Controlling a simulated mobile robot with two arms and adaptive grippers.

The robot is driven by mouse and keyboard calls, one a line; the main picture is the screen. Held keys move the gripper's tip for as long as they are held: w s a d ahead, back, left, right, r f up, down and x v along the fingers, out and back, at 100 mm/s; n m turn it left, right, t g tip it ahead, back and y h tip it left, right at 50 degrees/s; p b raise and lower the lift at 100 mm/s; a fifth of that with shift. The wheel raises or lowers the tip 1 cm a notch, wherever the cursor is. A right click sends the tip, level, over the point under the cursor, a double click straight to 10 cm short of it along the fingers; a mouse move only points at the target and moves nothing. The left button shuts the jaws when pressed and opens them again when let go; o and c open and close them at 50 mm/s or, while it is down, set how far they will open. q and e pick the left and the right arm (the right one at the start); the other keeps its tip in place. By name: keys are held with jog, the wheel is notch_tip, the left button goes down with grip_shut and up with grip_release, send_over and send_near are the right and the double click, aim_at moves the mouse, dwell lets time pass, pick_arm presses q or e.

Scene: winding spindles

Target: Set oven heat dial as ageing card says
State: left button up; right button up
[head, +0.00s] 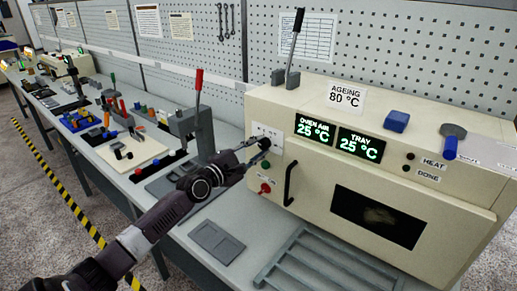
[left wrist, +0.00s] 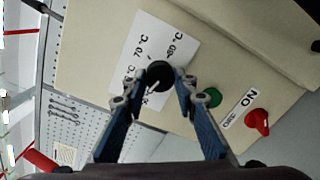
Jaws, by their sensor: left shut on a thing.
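The ageing card (head: 345,95) on top of the oven (head: 300,115) reads 80 °C. The black heat dial (left wrist: 158,74) sits on a white scale plate (left wrist: 150,40) marked 70 °C and 80 °C, with other marks partly hidden. A white pointer line on the dial points down and left in the left wrist view, away from the 80 °C mark. My left gripper (head: 260,150) is at the oven's front, its two fingers closed on opposite sides of the dial; they also show in the left wrist view (left wrist: 155,92). My right gripper is out of view.
A green lamp (left wrist: 213,97) and a red ON/OFF switch (left wrist: 258,121) are beside the dial. The oven air display (head: 314,130) and tray display (head: 360,145) both read 25 °C. A lever press (head: 190,125) stands left.

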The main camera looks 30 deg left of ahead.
pick_arm(q)
jog(key=m, duration=0.4)
jog(key=shift+m, duration=0.3)
jog(key=m, duration=0.3)
jog(key=shift+r+m, duration=0.1)
jog(key=shift+m, duration=0.2)
jog(key=m, duration=0.8)
jog(key=shift+r+y, duration=0.1)
jog(key=shift+y, duration=0.2)
jog(key=m, duration=0.7)
jog(key=shift+d+m, duration=0.1)
jog(key=shift+m, duration=0.3)
jog(key=m, duration=0.4)
jog(key=shift+m, duration=2)
